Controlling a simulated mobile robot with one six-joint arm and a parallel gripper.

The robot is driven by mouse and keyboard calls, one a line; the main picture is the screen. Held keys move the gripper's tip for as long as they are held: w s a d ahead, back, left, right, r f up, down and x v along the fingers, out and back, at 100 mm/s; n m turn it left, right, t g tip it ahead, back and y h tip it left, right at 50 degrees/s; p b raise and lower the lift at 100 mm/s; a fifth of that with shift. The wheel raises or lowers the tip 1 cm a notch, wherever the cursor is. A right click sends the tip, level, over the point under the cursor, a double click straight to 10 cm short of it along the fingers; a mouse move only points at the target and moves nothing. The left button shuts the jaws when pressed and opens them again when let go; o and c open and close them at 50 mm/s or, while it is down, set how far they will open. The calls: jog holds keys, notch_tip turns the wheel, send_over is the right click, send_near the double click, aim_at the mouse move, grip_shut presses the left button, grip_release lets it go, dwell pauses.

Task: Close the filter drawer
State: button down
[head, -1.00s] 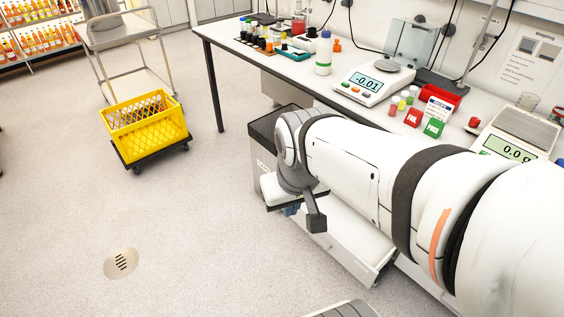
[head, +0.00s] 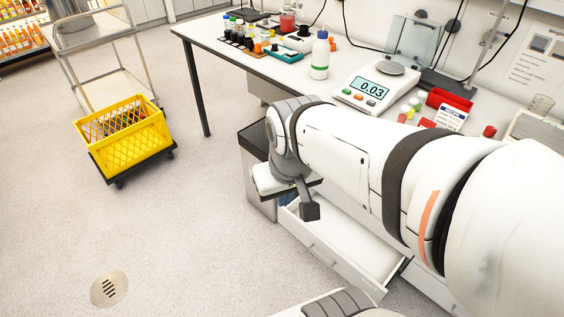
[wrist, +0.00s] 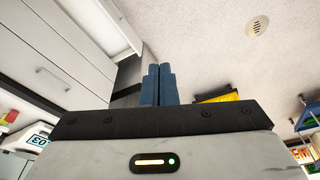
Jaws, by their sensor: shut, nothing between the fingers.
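An open white drawer (head: 335,240) sticks out from under the bench in the head view, beside and below my arm. Its long front panel (head: 325,262) faces the open floor, and its inside looks empty where it shows. I cannot read a label on it. In the wrist view, my gripper (wrist: 158,84) has its blue fingers together with nothing between them. In the head view my arm hides most of the gripper, near the drawer's left end; I cannot tell whether it touches the drawer. Pale cabinet fronts with a handle (wrist: 53,80) show at left in the wrist view.
A dark-rimmed bin (head: 256,140) stands left of the drawer, behind my wrist. The white bench (head: 222,50) carries a balance (head: 372,88), a bottle (head: 320,58) and red bins. A yellow crate (head: 125,135) on a dolly stands at left. Floor in front is clear.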

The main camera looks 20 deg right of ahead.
aim_at(322, 242)
jog(key=w+d+f+n+g+h+b, duration=0.2)
jog(key=d+f+n+h+b, duration=0.15)
jog(key=f+b, duration=0.6)
jog(key=w+d+f+n+g+h+b, duration=0.25)
jog(key=d+f+h+b, duration=0.2)
jog(key=f, duration=0.95)
jog(key=w+d+f+n+g+h+b, duration=0.35)
jog(key=f+b, duration=0.25)
jog(key=f, duration=0.6)
jog(key=w+f+n+t+h+b, duration=0.25)
jog(key=f+n+t+b, duration=0.4)
jog(key=f, duration=1.05)
jog(key=w+f+n+t+h+b, duration=0.25)
jog(key=f+n+t+b, duration=0.4)
jog(key=f, duration=1.05)
jog(key=b+x, duration=0.4)
jog(key=x, duration=0.9)
jog(key=shift+w+f+b, duration=0.1)
jog(key=shift+w+b, duration=0.15)
jog(key=shift+b, duration=0.1)
